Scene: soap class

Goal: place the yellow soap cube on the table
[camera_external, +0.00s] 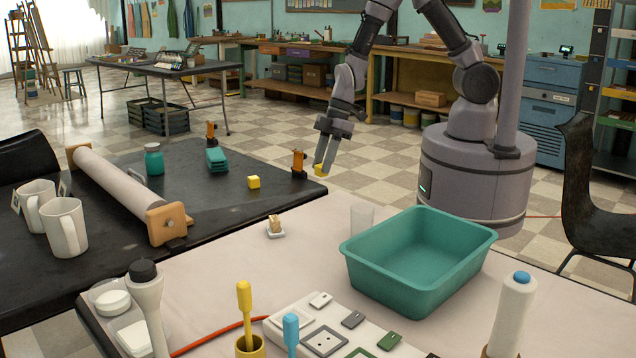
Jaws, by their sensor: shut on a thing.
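My gripper (322,164) hangs downward over the far right edge of the dark table and is shut on a yellow soap cube (320,170) at its fingertips. The cube is small in the view and partly covered by the fingers; it appears to be held above the table level.
An orange clamp (299,161) stands at the table edge just left of my gripper. A teal stack (216,159), teal jar (154,159) and long roller (125,192) are on the dark table. A teal tub (420,283) and clear cup (362,219) stand on the nearer pale-topped table.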

